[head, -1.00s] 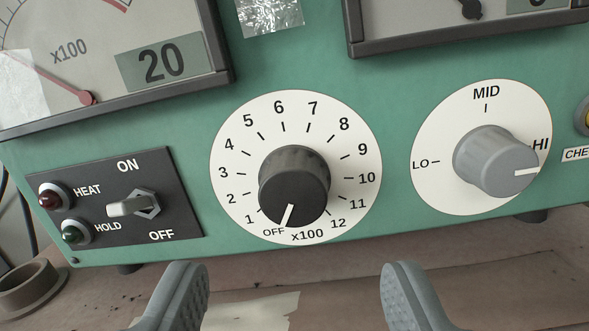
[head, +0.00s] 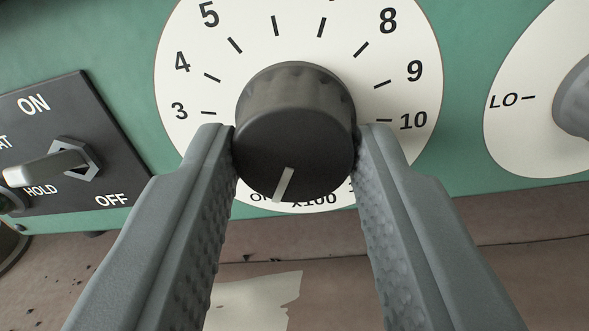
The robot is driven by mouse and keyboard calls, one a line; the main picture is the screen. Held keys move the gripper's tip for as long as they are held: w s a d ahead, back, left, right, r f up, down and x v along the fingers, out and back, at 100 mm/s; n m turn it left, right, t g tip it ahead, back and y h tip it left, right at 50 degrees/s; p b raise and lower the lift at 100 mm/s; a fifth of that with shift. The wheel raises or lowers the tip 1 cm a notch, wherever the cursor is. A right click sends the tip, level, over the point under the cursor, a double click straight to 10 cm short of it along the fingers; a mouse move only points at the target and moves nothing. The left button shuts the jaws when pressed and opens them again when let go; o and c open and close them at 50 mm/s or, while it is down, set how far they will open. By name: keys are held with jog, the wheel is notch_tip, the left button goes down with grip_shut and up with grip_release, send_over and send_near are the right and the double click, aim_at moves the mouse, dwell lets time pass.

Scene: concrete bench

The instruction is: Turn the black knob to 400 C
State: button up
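The black knob (head: 296,135) sits on a white round dial (head: 185,85) on the green panel, with numbers and "x100" printed round it. Its white pointer line points down, toward OFF. The 4 mark shows at the dial's left. My gripper (head: 295,148) has one finger at each side of the knob. The fingertips are at or very near the knob's sides. I cannot tell whether both press on it. The dial's lower numbers are partly hidden by the fingers.
A toggle switch (head: 45,168) on a black plate stands at the left, marked ON and OFF. A grey knob (head: 576,100) on another white dial is at the right edge. The brown bench top (head: 500,250) lies below the panel.

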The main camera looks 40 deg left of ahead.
jog(key=shift+c, duration=0.7)
jog(key=shift+m, duration=0.3)
jog(key=m, duration=0.3)
jog(key=shift+m, duration=0.4)
jog(key=m, duration=0.5)
jog(key=shift+a+m+t, duration=0.1)
jog(key=shift+m+t, duration=0.2)
jog(key=m, duration=0.5)
jog(key=shift+m, duration=0.3)
jog(key=m, duration=0.4)
jog(key=shift+r+t+h, duration=0.1)
jog(key=shift+t+h, duration=0.2)
jog(key=shift+m, duration=0.5)
